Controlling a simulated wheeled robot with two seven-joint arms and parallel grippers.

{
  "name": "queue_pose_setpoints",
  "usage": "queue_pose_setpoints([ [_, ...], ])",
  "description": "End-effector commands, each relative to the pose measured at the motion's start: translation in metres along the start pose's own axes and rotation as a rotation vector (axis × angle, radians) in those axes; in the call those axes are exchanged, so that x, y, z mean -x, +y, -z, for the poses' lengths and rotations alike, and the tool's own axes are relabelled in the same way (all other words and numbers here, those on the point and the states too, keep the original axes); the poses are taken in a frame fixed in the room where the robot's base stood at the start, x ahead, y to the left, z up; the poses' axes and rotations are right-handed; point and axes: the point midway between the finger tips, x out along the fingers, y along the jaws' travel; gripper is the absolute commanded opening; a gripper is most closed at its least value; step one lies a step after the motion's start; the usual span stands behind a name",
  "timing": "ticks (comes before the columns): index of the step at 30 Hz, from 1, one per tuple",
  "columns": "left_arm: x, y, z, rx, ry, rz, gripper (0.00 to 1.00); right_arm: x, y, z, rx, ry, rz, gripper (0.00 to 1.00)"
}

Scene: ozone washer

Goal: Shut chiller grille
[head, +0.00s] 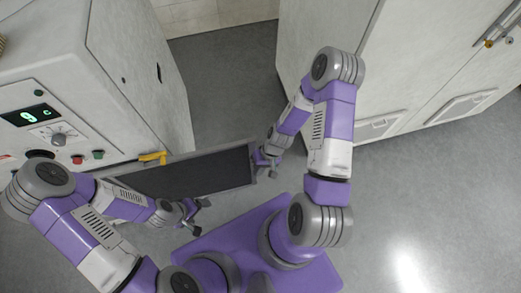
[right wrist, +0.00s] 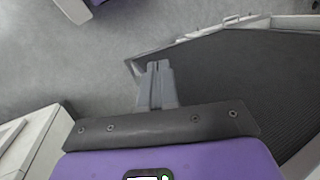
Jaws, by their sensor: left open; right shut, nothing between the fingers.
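The chiller grille (head: 205,170) is a dark ribbed panel in a pale frame. In the head view it stands out from the front of the white machine at left, so it is open. Its dark ribbed face also fills the right side of the right wrist view (right wrist: 250,75). My right gripper (head: 268,170) is shut and empty at the grille's free right end; its closed fingers (right wrist: 157,75) overlap the panel's corner in the wrist view, and contact is unclear. My left gripper (head: 199,216) is open and empty, just below the grille's near edge in the head view.
The white machine (head: 140,70) at left has a control panel with a green display (head: 30,115), a knob and buttons. A yellow handle (head: 153,157) sits by the grille. White cabinets (head: 430,60) stand at right. Grey floor (head: 230,80) is clear between them.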

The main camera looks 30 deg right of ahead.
Motion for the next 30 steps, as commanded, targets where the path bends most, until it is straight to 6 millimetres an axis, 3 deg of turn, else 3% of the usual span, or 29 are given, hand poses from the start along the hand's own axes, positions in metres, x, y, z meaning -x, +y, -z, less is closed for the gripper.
queue_pose_setpoints([
  [1,-0.011,-0.004,0.000,0.000,-0.001,0.000,0.84,0.002,0.024,0.017,-0.022,0.000,0.037,0.00],
  [3,-0.019,-0.007,0.000,0.000,-0.001,0.000,0.84,0.014,0.046,0.033,-0.024,-0.005,0.103,0.00],
  [9,-0.036,-0.013,0.001,0.000,-0.001,0.000,0.84,0.059,0.102,0.064,0.018,0.058,0.300,0.00],
  [13,-0.041,-0.015,0.002,0.000,0.000,0.000,0.84,0.084,0.121,0.072,0.055,0.111,0.378,0.00],
  [16,-0.042,-0.016,0.002,0.000,0.000,0.000,0.84,0.091,0.126,0.074,0.073,0.132,0.405,0.00],
  [20,-0.044,-0.016,0.002,0.000,0.000,0.000,0.84,0.083,0.122,0.075,0.080,0.134,0.415,0.00],
  [30,-0.054,-0.020,0.003,0.000,0.000,0.000,0.84,0.018,0.093,0.082,0.080,0.129,0.415,0.00],
])
